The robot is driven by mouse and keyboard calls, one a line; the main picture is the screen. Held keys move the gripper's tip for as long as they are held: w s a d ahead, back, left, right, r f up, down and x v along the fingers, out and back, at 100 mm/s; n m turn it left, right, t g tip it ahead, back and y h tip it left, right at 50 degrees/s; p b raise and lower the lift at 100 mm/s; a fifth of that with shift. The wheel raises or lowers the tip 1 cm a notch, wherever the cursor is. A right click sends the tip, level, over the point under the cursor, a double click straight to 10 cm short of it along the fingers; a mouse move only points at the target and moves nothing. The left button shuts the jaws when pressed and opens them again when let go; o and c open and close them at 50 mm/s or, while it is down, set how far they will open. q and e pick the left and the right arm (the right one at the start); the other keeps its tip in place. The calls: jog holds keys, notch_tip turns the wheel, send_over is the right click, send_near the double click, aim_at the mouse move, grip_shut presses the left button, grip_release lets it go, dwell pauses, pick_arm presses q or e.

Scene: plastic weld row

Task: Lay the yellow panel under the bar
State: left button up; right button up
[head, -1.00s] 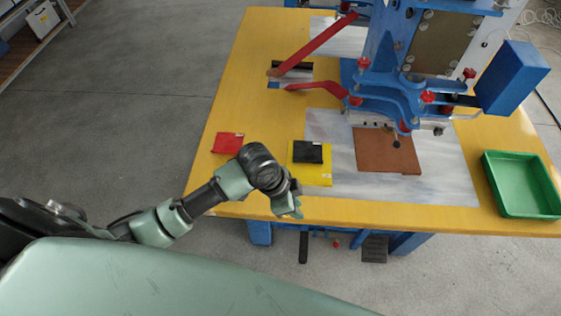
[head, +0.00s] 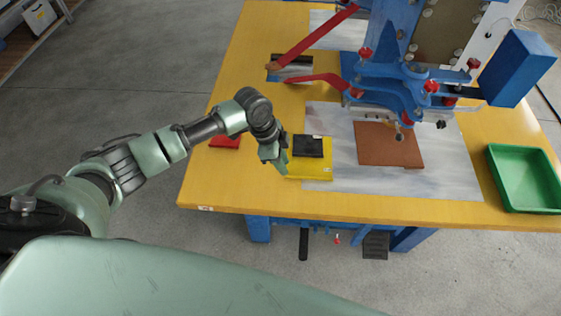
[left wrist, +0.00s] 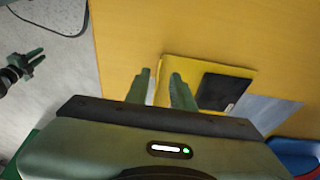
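The yellow panel (head: 312,173) lies flat near the table's front edge, with a smaller black piece (head: 308,146) on top of it. Both also show in the left wrist view, the panel (left wrist: 208,68) and the black piece (left wrist: 222,92). My left gripper (head: 277,163) is at the panel's left edge. Its fingers (left wrist: 159,85) are apart with nothing held; one overlaps the panel in view, the other the table. Contact cannot be told. The blue press head (head: 395,95), with its bar parts, stands over a brown panel (head: 388,144). My right gripper (left wrist: 30,62) seems open over the floor.
A red piece (head: 225,142) lies left, partly behind my left arm. A green tray (head: 527,178) stands at the right. Red levers (head: 310,48) reach left from the press. A grey sheet (head: 440,180) lies under the brown panel. The front left tabletop is clear.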

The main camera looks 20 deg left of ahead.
pick_arm(q)
jog(key=b+x, duration=0.2)
jog(key=x, duration=0.1)
jog(key=shift+d+f, duration=0.1)
jog(key=shift+f, duration=0.2)
jog(key=shift+b+x, duration=0.45)
jog(key=shift+x, duration=0.45)
jog(key=shift+c, duration=0.3)
grip_shut()
jog(key=shift+r, duration=0.15)
